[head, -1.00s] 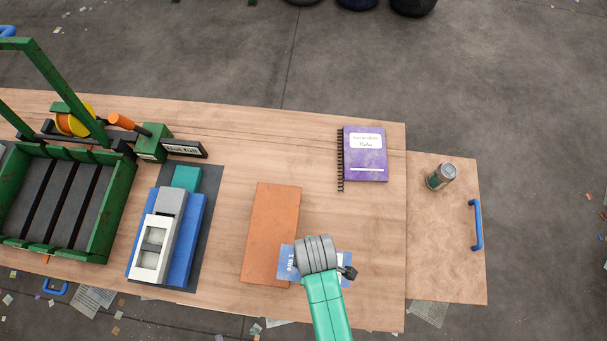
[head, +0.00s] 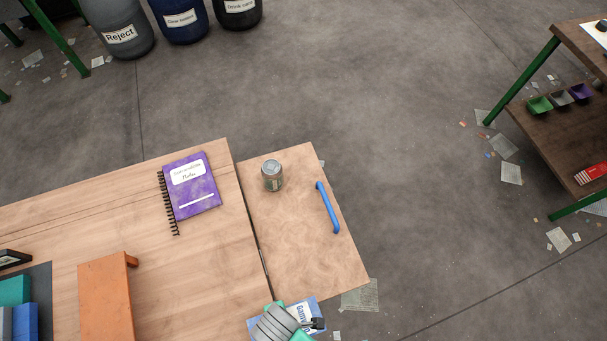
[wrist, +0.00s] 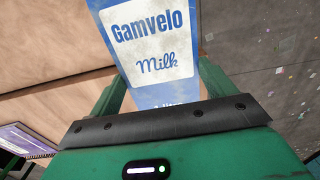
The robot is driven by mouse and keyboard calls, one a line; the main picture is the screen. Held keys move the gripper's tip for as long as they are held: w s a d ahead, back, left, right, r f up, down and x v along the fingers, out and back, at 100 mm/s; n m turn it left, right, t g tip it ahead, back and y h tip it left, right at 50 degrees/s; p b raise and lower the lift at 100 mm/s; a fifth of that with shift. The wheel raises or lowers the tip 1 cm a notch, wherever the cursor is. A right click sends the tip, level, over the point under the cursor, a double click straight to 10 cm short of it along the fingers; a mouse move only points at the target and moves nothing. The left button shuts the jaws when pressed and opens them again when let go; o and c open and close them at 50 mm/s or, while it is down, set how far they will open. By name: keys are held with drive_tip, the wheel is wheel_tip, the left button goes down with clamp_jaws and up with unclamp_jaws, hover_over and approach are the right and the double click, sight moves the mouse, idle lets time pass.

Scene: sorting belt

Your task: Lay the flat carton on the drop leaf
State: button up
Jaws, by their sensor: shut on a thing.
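The flat carton is blue and white, with "Gamvelo Milk" on its face. It fills the top middle of the wrist view (wrist: 155,45), between the green fingers of my gripper (wrist: 165,85), which is shut on it. In the head view, part of the carton (head: 307,311) shows past my grey wrist, near the front end of the seam between bench and leaf. The wrist hides the rest of it and the fingers. The drop leaf (head: 300,255) is a level wooden panel at the bench's right end, with a blue handle (head: 328,207) along its outer side.
A grey-green can (head: 272,176) stands on the back of the leaf. The leaf's middle and front are bare. A purple notebook (head: 193,186) and an orange block (head: 105,298) lie on the bench (head: 170,270). A shelf rack (head: 545,115) stands across the floor at right.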

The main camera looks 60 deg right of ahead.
drive_tip(key=shift+w+d, duration=0.2)
drive_tip(key=shift+w, duration=0.05)
drive_tip(key=b, duration=0.2)
hover_over(306, 274)
drive_tip(key=a, duration=0.1)
drive_tip(key=shift+f, duration=0.7)
drive_tip(key=shift+d+f, duration=0.1)
drive_tip(key=shift+d, duration=0.5)
wheel_tip(306, 274, down, 3)
drive_tip(key=shift+f+b, duration=0.15)
drive_tip(key=shift+b, duration=0.4)
drive_tip(key=shift+a, duration=0.1)
drive_tip(key=shift+f, duration=0.55)
drive_tip(key=o, duration=0.9)
drive_tip(key=shift+c, duration=0.2)
